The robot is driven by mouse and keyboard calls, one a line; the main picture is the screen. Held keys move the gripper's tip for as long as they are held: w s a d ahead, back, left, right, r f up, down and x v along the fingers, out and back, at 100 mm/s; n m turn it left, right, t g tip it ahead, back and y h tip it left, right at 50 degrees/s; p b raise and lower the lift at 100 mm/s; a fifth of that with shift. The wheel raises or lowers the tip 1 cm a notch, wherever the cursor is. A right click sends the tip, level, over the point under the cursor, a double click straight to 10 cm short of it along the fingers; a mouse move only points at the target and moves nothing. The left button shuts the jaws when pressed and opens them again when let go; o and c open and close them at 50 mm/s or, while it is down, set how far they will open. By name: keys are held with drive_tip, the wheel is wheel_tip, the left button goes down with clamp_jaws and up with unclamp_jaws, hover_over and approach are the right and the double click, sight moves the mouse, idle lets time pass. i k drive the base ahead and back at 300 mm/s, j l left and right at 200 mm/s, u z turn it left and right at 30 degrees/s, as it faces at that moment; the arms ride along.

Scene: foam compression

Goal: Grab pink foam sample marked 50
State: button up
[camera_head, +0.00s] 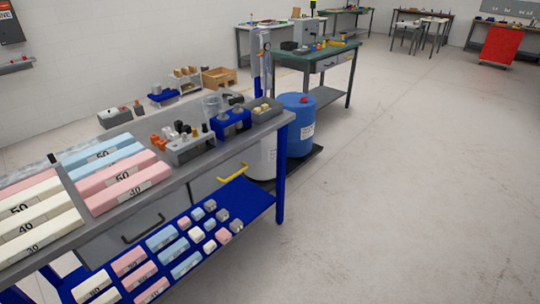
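A pink foam block (108,179), with a label that seems to read 50, lies on the grey bench top at the left. A pink block reading 40 (120,195) lies directly in front of it. A light blue block reading 50 (112,148) lies behind it. My gripper is not in view, so nothing shows of whether it is open or shut.
White blocks (40,226) labelled 50, 40 and 30 lie left, with another pink block (22,187) behind. The blue lower shelf (255,196) holds more foam blocks and small cubes. A grey tool holder (190,150) stands to the right. The floor (400,200) at right is clear.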

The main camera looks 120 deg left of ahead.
sight(88, 187)
drive_tip(key=k+u, duration=0.2)
drive_tip(key=u, duration=4.75)
drive_tip(key=i+z, duration=0.1)
drive_tip(key=z, duration=0.3)
drive_tip(key=i+j+z, duration=0.4)
drive_tip(key=i, duration=0.35)
drive_tip(key=i+j+z, duration=0.45)
drive_tip(key=i+j, duration=0.5)
drive_tip(key=j, duration=0.15)
